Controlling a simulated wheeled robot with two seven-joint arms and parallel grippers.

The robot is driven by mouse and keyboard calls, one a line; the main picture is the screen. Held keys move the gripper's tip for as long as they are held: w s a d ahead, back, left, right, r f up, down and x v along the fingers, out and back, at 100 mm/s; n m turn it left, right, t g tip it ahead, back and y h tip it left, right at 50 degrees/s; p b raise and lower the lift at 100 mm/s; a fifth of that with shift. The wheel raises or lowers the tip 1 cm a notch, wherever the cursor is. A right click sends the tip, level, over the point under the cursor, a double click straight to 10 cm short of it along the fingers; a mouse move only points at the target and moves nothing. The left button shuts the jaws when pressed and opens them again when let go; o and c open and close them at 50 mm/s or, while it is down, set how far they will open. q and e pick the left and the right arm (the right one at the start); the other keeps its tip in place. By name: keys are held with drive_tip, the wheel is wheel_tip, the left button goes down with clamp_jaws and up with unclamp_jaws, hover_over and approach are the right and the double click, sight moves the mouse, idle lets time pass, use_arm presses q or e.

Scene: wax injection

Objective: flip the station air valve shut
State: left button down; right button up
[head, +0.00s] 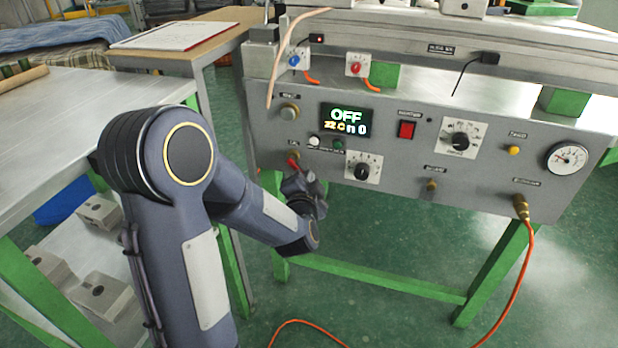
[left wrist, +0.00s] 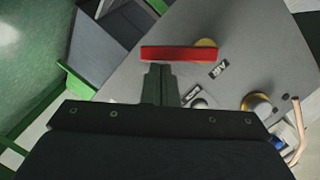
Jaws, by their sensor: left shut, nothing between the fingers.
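The station air valve has a red lever (head: 293,163) on a brass fitting, low at the left end of the grey panel (head: 400,188). In the left wrist view the red lever (left wrist: 178,53) lies across the picture, with its brass fitting (left wrist: 206,44) behind its right end. My left gripper (head: 299,178) is just below and right of the lever and partly hides the area around it. In the left wrist view the fingers (left wrist: 160,72) are shut and empty, their tips close to the lever; I cannot tell if they touch it. My right gripper is out of view.
Close by are a black knob (head: 362,171), a red switch (head: 406,130) and a gauge (head: 567,158). An orange hose (head: 521,270) hangs from a brass fitting at right. A workbench (head: 90,110) stands at left.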

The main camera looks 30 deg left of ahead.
use_arm(q)
drive_tip(key=shift+s+a+f+m+t+y+b, duration=0.1)
drive_tip(key=shift+a+f+m+t+y, duration=0.3)
drive_tip(key=shift+m, duration=0.8)
drive_tip(key=shift+s+a+f+m+y+b, duration=0.15)
drive_tip(key=shift+a+f+m, duration=0.4)
drive_tip(key=shift+m, duration=0.65)
drive_tip(key=shift+s+a+f+m+t+y+b, duration=0.1)
drive_tip(key=shift+a+f+m+t+y, duration=0.3)
drive_tip(key=shift+m, duration=0.8)
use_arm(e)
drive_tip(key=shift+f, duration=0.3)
use_arm(q)
drive_tip(key=shift+f, duration=0.15)
